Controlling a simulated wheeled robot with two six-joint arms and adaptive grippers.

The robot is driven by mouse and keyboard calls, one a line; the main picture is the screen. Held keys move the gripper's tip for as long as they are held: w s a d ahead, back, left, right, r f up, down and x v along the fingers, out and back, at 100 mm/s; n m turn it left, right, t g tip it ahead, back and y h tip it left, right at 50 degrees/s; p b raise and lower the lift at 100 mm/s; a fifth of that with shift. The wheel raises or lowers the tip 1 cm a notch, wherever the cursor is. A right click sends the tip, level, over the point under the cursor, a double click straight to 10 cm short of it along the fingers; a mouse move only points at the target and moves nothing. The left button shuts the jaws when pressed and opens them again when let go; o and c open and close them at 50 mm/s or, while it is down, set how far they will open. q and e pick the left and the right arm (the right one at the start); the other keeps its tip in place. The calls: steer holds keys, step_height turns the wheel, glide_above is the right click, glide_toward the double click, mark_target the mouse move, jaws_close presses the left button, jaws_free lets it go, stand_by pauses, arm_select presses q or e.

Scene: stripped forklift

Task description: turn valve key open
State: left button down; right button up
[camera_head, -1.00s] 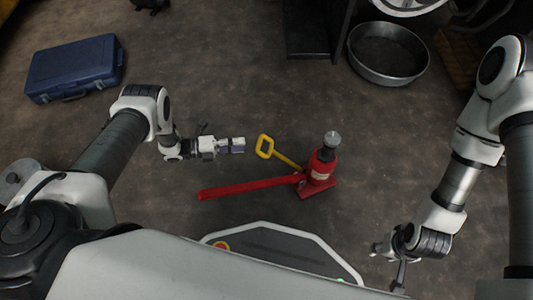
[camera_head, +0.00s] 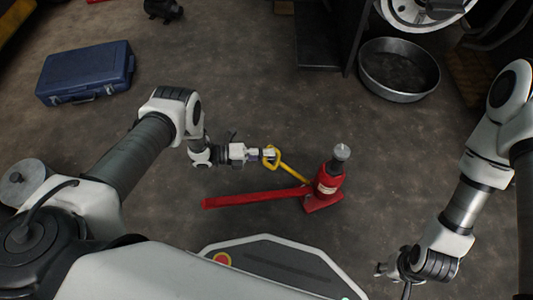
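The yellow valve key (camera_head: 289,171) has a loop handle at its left end and a thin shaft that runs down right to the red bottle jack (camera_head: 327,186). My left gripper (camera_head: 268,154) is at the loop handle, with its fingertips overlapping the loop. I cannot tell whether its fingers are closed on the loop. The jack stands upright on the floor, and its long red lever (camera_head: 250,199) extends to the left. My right gripper (camera_head: 392,279) is low at the right, away from the jack; its finger opening is too unclear to judge.
A blue case (camera_head: 86,72) lies at the upper left. A round metal pan (camera_head: 420,92) sits at the upper right beside a dark upright structure (camera_head: 320,35).

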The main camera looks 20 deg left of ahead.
arm_select(q)
steer(key=n+p, duration=0.1)
steer(key=n+t+y+p, duration=0.1)
steer(key=n, duration=0.1)
steer(key=n+y+p, duration=0.1)
steer(key=p, duration=0.1)
steer(key=shift+s+d+r+t, duration=0.1)
steer(key=shift+r+t, duration=0.15)
steer(key=shift+t, duration=0.05)
steer(key=n+y+p, duration=0.2)
steer(key=n, duration=0.1)
steer(key=n+y+p, duration=0.2)
steer(key=n, duration=0.1)
steer(key=shift+t, duration=0.4)
steer(key=shift+f+n+y+p, duration=0.1)
steer(key=shift+n+y+p, duration=0.6)
steer(key=shift+n, duration=0.5)
steer(key=shift+f+n+g+y+p, duration=0.1)
steer(key=shift+n+g+y+p, duration=0.3)
steer(key=shift+n+y, duration=0.55)
steer(key=shift+n, duration=0.25)
steer(key=c, duration=1.1)
jaws_free()
steer(key=shift+c, duration=0.2)
